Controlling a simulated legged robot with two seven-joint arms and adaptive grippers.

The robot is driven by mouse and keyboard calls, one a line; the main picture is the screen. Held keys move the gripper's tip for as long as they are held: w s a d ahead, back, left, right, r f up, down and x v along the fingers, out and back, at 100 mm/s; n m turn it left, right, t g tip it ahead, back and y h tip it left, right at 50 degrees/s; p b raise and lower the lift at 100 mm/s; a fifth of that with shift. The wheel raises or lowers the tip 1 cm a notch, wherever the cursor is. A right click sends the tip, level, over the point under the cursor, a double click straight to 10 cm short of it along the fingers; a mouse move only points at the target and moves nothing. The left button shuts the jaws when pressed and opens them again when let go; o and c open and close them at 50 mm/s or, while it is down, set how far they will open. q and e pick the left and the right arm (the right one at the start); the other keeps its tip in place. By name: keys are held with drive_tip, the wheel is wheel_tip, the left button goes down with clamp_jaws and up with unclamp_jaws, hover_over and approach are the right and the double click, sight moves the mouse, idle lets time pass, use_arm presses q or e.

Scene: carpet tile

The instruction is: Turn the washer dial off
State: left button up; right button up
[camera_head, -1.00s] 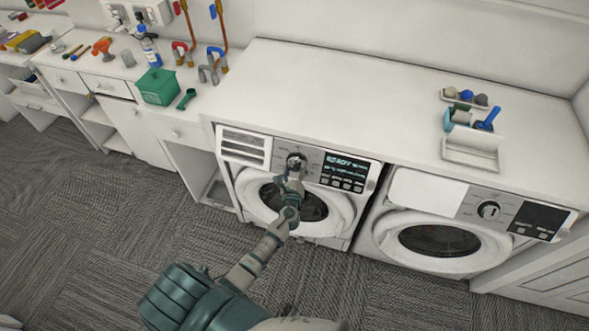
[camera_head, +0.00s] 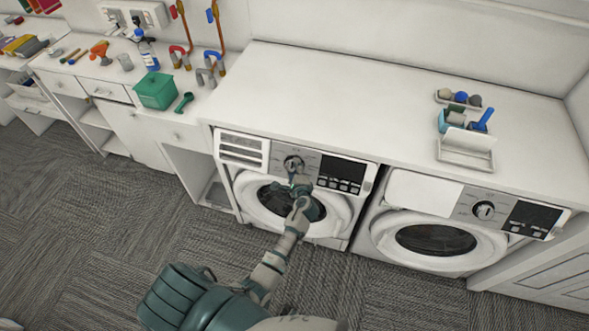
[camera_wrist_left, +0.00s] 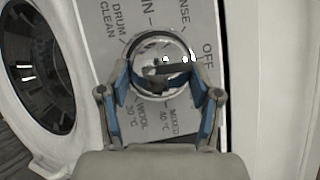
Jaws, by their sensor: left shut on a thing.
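The left washer (camera_head: 240,200) has a round chrome dial (camera_head: 294,162) on its front panel, beside a dark display (camera_head: 342,176). My left gripper (camera_head: 299,181) is at the dial. In the left wrist view the shiny dial (camera_wrist_left: 163,52) sits between the blue-lined fingers of my left gripper (camera_wrist_left: 161,88), which is shut on it. The word OFF is printed on the panel right of the dial, with RINSE partly visible near it. The fingers and reflections make the dial's pointer hard to read. My right gripper is not in view.
A second washer (camera_head: 410,200) with its own dial (camera_head: 484,210) stands to the right. The counter (camera_head: 350,90) above is mostly bare, with a small white tray (camera_head: 466,150) at right. A green box (camera_head: 155,92) sits on the left counter.

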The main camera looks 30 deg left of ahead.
use_arm(q)
drive_tip(key=shift+s+f+n, duration=0.15)
drive_tip(key=shift+n, duration=0.25)
drive_tip(key=o, duration=1.1)
drive_tip(key=v, duration=1.2)
drive_tip(key=shift+r, duration=0.3)
